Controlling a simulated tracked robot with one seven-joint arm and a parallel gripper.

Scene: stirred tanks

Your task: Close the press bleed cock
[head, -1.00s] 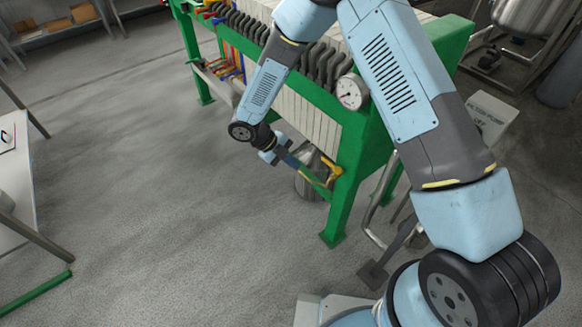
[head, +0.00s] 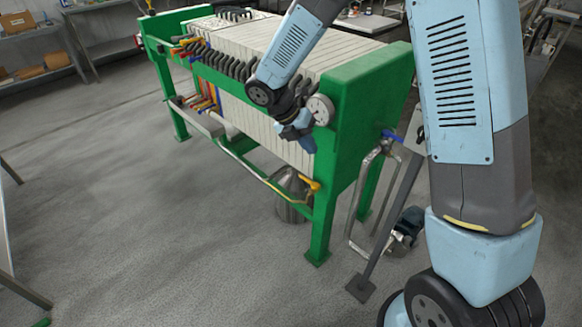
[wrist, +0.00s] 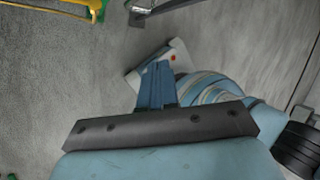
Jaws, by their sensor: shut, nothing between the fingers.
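The green filter press (head: 345,115) stands in the middle of the head view. A yellow-handled cock (head: 309,185) sits low at its near end, on a thin pipe running along the frame. I take it for the bleed cock; no label is readable and its handle setting is too small to tell. My gripper (head: 293,133) is above the cock, beside the press plates and just left of the gauge, clear of the handle. In the wrist view my gripper's blue fingers (wrist: 157,86) are together, with nothing between them.
A dial gauge (head: 320,109) is close to my wrist. A blue-handled fitting (head: 391,136) and bent metal pipework (head: 366,190) are at the press's right end. A metal bucket (head: 292,195) stands under the press. The floor (head: 170,225) at left is clear.

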